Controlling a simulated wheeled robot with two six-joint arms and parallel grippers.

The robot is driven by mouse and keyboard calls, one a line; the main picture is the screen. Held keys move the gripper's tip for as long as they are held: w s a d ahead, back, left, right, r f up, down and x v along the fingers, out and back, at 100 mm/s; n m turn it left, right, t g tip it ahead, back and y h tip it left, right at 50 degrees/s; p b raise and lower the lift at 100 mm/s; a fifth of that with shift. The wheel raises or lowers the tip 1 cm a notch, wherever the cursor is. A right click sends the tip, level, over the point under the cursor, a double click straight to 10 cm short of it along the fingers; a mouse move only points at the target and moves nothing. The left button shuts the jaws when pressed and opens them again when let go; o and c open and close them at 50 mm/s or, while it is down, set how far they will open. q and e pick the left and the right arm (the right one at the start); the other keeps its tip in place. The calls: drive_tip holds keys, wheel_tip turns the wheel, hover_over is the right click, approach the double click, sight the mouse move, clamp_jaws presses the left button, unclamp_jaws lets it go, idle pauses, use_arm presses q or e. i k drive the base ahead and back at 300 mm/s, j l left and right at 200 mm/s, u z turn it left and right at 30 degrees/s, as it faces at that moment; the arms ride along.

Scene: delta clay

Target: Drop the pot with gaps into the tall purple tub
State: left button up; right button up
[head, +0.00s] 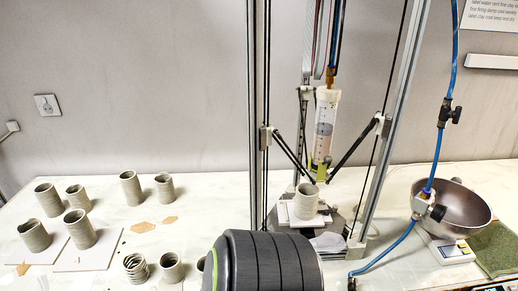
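The pot with gaps (136,268) stands upright on the table at the lower left. It is a small grey-green clay cylinder with open slits between its coils. A plain small pot (171,267) stands just to its right. No purple tub shows in the head view. Neither of my grippers is in view.
Several clay pots stand at the left, some on white boards (88,257). A delta clay printer (325,130) with a pot (306,198) on its bed stands in the middle. A metal bowl (452,207) and green mat (494,247) are at the right.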

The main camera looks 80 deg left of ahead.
sight(140, 274)
drive_tip(key=u, duration=3.15)
